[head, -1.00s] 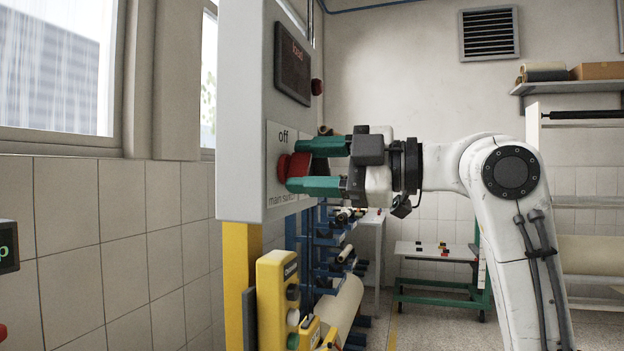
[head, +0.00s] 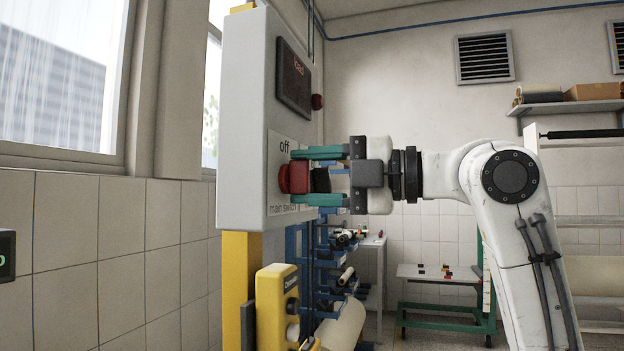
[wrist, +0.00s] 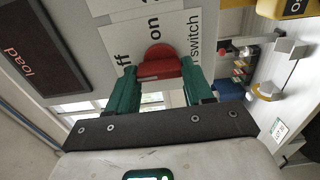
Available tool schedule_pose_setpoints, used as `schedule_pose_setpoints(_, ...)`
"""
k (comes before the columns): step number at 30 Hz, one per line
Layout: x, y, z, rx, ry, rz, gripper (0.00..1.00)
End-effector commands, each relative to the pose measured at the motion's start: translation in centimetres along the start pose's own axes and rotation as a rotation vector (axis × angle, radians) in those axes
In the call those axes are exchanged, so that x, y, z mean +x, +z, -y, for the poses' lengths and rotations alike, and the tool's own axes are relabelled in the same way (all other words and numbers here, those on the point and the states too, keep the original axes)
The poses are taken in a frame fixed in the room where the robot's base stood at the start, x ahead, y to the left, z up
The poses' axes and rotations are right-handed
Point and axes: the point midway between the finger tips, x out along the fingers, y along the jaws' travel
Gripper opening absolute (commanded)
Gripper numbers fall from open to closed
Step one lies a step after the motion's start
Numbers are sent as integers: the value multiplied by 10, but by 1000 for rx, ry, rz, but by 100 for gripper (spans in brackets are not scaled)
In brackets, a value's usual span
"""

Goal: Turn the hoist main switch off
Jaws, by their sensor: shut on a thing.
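The main switch is a red knob (head: 299,178) on a white label plate (head: 280,150) marked "off" and "main switch", on the front of a grey panel box (head: 245,120). My gripper (head: 294,176) is shut on the knob, one green finger above it and one below. In the wrist view the knob (wrist: 165,68) sits between the two green fingertips, with "on" and a partly covered "off" printed around it. I cannot tell exactly which mark the knob points to.
A yellow push-button box (head: 275,300) hangs below. Blue racks with rolls stand behind, and a green-legged table (head: 445,290) is farther back.

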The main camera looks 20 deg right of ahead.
Motion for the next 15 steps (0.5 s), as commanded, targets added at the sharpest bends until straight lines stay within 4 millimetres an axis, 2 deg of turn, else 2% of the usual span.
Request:
schedule_pose_setpoints(11, 0, 0, 2, -6, -6, -1, 21)
schedule_pose_setpoints(12, 0, 0, 2, -5, -6, -1, 54)
schedule_pose_setpoints(15, 0, 0, 2, -5, -5, -1, 64)
